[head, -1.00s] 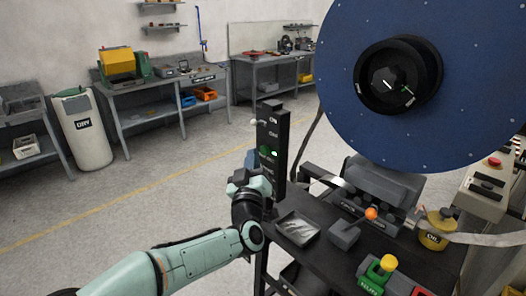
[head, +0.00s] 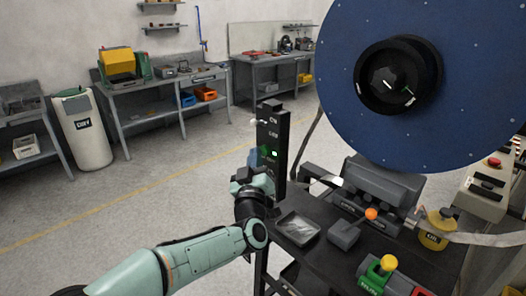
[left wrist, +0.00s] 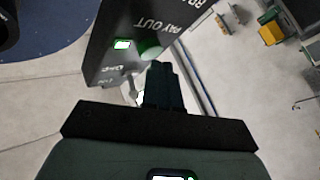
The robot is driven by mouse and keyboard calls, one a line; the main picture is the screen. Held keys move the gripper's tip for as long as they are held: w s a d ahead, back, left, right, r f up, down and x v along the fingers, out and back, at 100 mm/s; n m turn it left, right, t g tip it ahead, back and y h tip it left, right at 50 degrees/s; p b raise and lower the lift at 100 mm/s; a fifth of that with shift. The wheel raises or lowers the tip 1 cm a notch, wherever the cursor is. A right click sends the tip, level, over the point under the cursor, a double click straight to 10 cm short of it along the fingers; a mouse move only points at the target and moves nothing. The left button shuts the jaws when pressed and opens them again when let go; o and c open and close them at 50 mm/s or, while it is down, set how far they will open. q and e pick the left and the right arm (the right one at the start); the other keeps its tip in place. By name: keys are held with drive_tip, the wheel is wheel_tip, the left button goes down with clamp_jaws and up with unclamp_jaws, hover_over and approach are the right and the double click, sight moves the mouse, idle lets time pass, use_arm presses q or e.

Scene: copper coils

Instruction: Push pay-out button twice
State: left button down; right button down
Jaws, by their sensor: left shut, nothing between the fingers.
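A tall dark control box (head: 272,135) stands upright at the left edge of the machine. In the left wrist view its face carries a round green button (left wrist: 150,51) beside the white words PAY OUT. A small lit green lamp (left wrist: 122,44) sits next to that button. My left gripper (left wrist: 160,72) is shut and empty, its fingertips right at the edge of the button; I cannot tell whether they touch it. In the head view my left gripper (head: 257,167) is at the box's left side, partly in front of its lower part. My right gripper is not in view.
A large blue reel (head: 460,60) fills the upper right. The floor left of the box is open.

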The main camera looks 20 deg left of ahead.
use_arm(q)
drive_tip(key=shift+w+d, duration=0.2)
drive_tip(key=shift+w, duration=0.3)
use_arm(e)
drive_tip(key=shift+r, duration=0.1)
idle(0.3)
use_arm(q)
drive_tip(key=shift+s, duration=0.1)
drive_tip(key=shift+s+a+b, duration=0.35)
drive_tip(key=shift+s+b, duration=0.2)
drive_tip(key=shift+s, duration=0.25)
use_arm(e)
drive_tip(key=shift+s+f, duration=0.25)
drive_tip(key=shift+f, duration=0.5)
